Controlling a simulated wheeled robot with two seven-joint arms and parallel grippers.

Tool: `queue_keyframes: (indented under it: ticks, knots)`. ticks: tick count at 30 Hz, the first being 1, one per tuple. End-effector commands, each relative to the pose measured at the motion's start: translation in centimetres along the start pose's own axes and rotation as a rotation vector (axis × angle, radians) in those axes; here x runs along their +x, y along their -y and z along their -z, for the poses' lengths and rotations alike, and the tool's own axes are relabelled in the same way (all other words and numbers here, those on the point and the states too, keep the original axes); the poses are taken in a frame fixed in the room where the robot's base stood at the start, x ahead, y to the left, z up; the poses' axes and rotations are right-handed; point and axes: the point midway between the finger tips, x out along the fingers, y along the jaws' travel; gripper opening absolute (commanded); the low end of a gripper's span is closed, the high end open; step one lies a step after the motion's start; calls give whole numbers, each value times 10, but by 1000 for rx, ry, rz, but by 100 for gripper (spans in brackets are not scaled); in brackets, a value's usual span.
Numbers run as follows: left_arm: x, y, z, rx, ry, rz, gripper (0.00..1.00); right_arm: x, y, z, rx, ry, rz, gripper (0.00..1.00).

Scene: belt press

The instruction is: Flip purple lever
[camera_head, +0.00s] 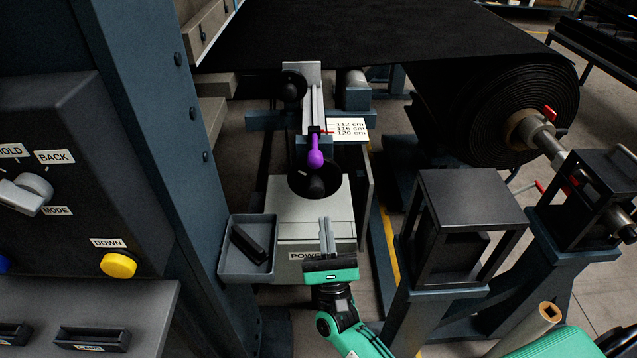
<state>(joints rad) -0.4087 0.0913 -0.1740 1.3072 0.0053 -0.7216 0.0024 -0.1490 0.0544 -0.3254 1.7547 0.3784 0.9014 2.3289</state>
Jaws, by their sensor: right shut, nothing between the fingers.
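The purple lever (314,153) stands at the near end of a grey rail (316,100), with its rounded knob toward me. It sits just above a black round handwheel (327,183) on a grey box (286,214). My right gripper (326,227) comes up from the bottom of the view, with a teal and black body and grey fingers. The fingers are shut and empty. They are in front of the grey box, below the handwheel in the picture and apart from the lever. My left gripper is not in view.
A grey tray (235,263) with a black object lies left of the gripper. A control panel (90,180) with a yellow button (118,265) fills the left. A black frame (458,225) and a belt roll (500,110) stand right. A measurement label (348,129) is beside the lever.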

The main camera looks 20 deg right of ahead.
Motion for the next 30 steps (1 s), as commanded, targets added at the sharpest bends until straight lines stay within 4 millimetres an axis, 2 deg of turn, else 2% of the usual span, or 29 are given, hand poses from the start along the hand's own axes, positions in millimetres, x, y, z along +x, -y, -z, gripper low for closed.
queue_keyframes:
  ticks: [7, 18, 24, 30]
  knots:
    - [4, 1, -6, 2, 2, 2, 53, 11, 0, -1, -2, 0, 1, 0]
    - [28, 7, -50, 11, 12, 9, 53, 65, 0, -1, -3, -1, 0, 0]
    - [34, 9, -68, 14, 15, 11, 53, 90, 0, -1, -2, 0, 0, 0]
    - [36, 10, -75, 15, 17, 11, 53, 99, 0, 1, -3, -2, -2, 0]
